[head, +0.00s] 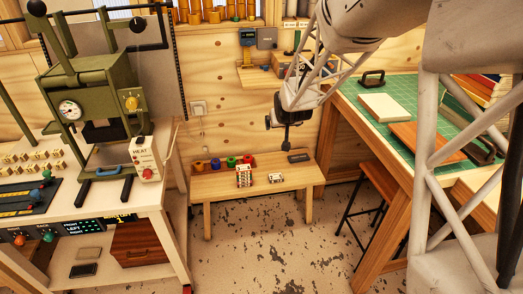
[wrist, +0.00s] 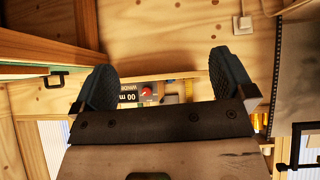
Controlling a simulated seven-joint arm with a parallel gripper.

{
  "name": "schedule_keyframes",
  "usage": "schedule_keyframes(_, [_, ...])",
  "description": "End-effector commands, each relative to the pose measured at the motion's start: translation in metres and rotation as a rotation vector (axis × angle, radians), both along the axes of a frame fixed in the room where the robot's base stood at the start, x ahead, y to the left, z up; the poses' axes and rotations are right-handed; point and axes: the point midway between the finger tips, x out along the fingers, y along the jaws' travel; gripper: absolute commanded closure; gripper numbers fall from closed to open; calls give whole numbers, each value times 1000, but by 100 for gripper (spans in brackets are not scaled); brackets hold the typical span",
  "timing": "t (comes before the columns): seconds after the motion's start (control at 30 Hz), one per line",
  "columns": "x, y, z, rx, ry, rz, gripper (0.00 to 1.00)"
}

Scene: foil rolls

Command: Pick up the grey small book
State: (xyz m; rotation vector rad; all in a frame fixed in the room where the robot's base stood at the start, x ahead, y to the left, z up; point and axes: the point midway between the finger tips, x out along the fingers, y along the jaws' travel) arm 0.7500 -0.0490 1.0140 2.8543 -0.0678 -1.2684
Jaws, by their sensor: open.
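A pale, cream-grey small book (head: 384,107) lies flat on the green cutting mat on the right-hand workbench in the head view; it is the closest match to the grey small book, though its shade looks more cream than grey. My gripper (head: 279,138) hangs in front of the wooden wall, above the low bench and left of the workbench, well apart from the book. In the wrist view my gripper (wrist: 163,82) has its two dark pads wide apart with nothing between them. The book cannot be made out in the wrist view.
On the green mat (head: 352,92) lie an orange-brown book (head: 425,140) and a dark handled tool (head: 372,78). A stack of books stands at the right. A low bench (head: 225,184) holds small coloured items. A green press (head: 95,95) stands left. My arm crosses the upper right.

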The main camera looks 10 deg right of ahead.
Motion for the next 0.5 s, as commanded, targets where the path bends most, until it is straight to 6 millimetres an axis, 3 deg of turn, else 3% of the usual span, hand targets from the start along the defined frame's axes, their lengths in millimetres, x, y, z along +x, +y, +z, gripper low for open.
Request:
schedule_keyframes(0.2, [52,-8,-46,-2,-69,4,0])
schedule_keyframes(0.5, [112,-20,-114,-5,-171,11,0])
